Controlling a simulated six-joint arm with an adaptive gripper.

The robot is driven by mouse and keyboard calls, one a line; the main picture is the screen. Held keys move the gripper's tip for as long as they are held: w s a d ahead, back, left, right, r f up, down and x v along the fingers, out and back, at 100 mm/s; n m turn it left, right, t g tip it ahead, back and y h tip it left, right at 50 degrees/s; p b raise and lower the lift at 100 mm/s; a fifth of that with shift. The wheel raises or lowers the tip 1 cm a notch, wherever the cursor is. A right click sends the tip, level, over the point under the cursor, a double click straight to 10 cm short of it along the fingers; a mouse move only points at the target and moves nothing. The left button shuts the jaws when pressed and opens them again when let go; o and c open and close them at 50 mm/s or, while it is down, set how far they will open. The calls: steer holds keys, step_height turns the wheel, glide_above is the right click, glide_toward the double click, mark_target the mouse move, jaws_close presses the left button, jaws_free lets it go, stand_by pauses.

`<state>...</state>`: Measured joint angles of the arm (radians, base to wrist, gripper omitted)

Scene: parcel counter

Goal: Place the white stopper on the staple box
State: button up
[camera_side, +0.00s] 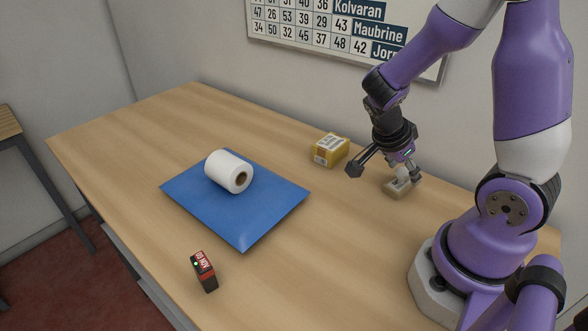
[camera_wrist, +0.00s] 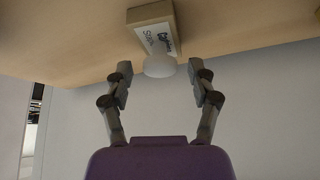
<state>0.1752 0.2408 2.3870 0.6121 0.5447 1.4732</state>
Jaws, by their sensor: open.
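The staple box (camera_side: 397,190) is a small tan box on the counter below my gripper in the side view. In the wrist view the staple box (camera_wrist: 149,14) shows a white label with print that appears upside down. The white stopper (camera_wrist: 160,67) is a pale rounded piece overlapping the box's label in the wrist view. In the side view the white stopper (camera_side: 403,172) appears to sit on top of the box, partly hidden by a finger. My gripper (camera_side: 385,171) is open above the box. In the wrist view its fingers (camera_wrist: 160,80) stand apart on either side of the stopper, with gaps visible.
A yellow box (camera_side: 330,149) with a label stands left of my gripper. A white roll (camera_side: 227,171) lies on a blue mat (camera_side: 243,228). A small dark red-labelled device (camera_side: 204,271) stands near the front edge. The wall is close behind the counter (camera_side: 130,135).

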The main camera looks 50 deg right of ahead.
steer(key=v, duration=1.2)
steer(key=a+r+n+t+y, duration=0.2)
steer(key=a+n+t, duration=0.2)
steer(key=n, duration=0.7)
steer(key=a+r+n+t+y, duration=0.1)
steer(key=a+n+t+y, duration=0.2)
steer(key=a+n, duration=0.3)
steer(key=n, duration=0.5)
steer(key=shift+w+r+n+t+y, duration=0.3)
steer(key=shift+w+r+t, duration=0.05)
steer(key=shift+w+t, duration=0.05)
